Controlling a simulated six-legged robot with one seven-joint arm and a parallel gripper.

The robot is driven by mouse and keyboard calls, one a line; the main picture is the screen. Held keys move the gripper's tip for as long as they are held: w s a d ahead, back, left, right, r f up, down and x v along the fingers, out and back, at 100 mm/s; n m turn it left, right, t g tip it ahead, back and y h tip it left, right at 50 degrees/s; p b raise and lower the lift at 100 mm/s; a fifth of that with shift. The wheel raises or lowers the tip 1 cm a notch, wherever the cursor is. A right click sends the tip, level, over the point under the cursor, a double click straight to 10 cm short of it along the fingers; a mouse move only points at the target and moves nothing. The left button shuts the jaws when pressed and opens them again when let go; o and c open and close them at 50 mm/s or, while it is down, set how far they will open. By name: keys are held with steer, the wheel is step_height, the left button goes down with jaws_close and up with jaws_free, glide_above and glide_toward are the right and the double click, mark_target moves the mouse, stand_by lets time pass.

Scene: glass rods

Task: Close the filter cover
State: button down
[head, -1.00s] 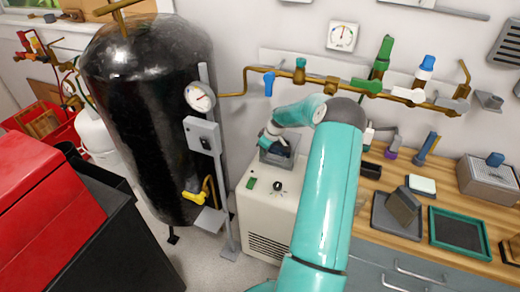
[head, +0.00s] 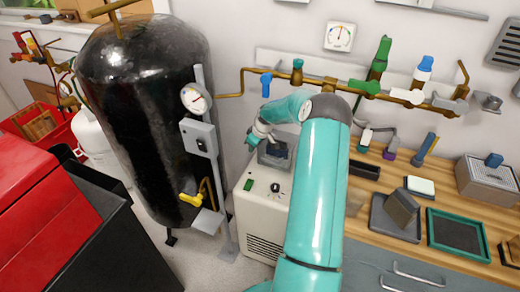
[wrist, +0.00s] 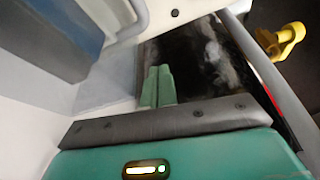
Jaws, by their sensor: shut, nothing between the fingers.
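A cream machine (head: 258,213) stands between the black tank and the wooden bench. On its top sits a grey open-topped filter housing (head: 268,161) with a dark blue part (head: 277,150) inside. I cannot clearly make out which piece is the cover. My gripper (head: 250,143) is at the left side of the housing, partly hidden by my arm. In the wrist view my gripper (wrist: 157,85) shows its two green fingers shut together with nothing between them.
The black tank (head: 150,120) with its gauge post stands close on the left. A yellow valve handle (head: 191,199) is low on it. Brass pipes (head: 330,86) cross the wall behind. The bench (head: 350,226) on the right holds trays and blocks.

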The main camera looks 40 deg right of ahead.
steer(key=v, duration=1)
steer(key=shift+d, duration=0.35)
